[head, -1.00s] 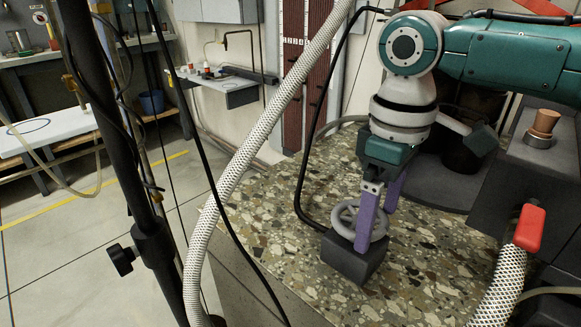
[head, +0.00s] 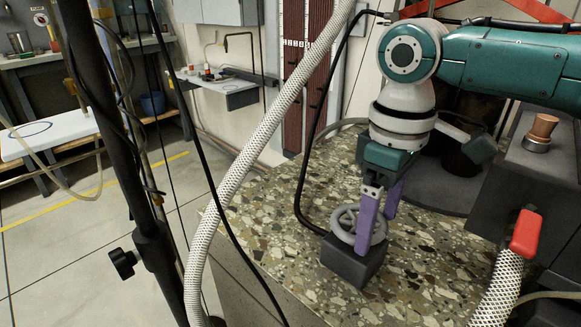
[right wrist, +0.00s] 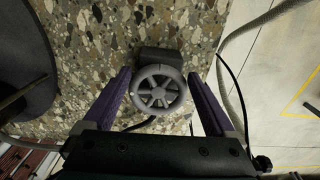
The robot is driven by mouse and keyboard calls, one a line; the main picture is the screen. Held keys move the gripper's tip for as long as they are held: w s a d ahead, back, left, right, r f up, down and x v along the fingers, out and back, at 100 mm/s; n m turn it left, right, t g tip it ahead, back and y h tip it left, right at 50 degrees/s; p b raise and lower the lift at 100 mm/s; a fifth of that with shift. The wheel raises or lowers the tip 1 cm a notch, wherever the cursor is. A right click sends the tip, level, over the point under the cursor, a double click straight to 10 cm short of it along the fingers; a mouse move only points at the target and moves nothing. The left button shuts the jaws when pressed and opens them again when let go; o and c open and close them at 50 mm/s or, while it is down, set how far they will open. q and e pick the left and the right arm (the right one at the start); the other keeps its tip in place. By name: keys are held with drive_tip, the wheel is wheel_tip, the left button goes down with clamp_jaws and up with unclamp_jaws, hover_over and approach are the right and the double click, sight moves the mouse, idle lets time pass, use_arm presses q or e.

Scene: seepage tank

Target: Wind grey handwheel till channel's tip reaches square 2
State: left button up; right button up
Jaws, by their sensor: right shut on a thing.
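The grey handwheel (head: 343,222) stands on a dark square block on the speckled bench top. It also shows in the right wrist view (right wrist: 158,88), with its spokes facing the camera. My right gripper (head: 376,226) has its two purple fingers on either side of the wheel rim, shut on it. In the right wrist view the fingers (right wrist: 160,80) flank the wheel. A row of small numbered squares (head: 296,43) shows on the dark red panel at the back wall; the digits are too small to read surely. I cannot make out the channel's tip. My left gripper is not in view.
A white braided hose (head: 262,140) crosses in front at the left, beside a black stand (head: 160,260). A red-handled hose end (head: 526,233) and a dark box with a copper-coloured knob (head: 543,127) are at right.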

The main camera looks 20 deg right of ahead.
sight(352, 229)
drive_tip(key=shift+a+r+m+p, duration=0.15)
drive_tip(key=shift+m+p, duration=0.25)
drive_tip(key=shift+p, duration=0.4)
drive_tip(key=m+p, duration=0.2)
drive_tip(key=a+m+p, duration=0.1)
drive_tip(key=p, duration=0.2)
drive_tip(key=shift+s+r+m, duration=0.15)
drive_tip(key=shift+m, duration=0.25)
drive_tip(key=m+p, duration=0.2)
drive_tip(key=shift+a+m, duration=0.25)
drive_tip(key=shift+m, duration=0.05)
drive_tip(key=shift+a+f+m+p, duration=0.2)
drive_tip(key=shift+m+p, duration=0.55)
drive_tip(key=shift+m, duration=0.25)
drive_tip(key=m, duration=0.2)
drive_tip(key=shift+w+a+f+m+p, duration=0.1)
drive_tip(key=shift+w+a+m+p, duration=0.2)
drive_tip(key=shift+p, duration=0.1)
drive_tip(key=m, duration=0.3)
drive_tip(key=shift+w+a, duration=0.15)
drive_tip(key=shift+w, duration=0.1)
drive_tip(key=shift+w+a+f+m, duration=0.1)
drive_tip(key=shift+w+m, duration=0.1)
drive_tip(key=shift+m, duration=1.1)
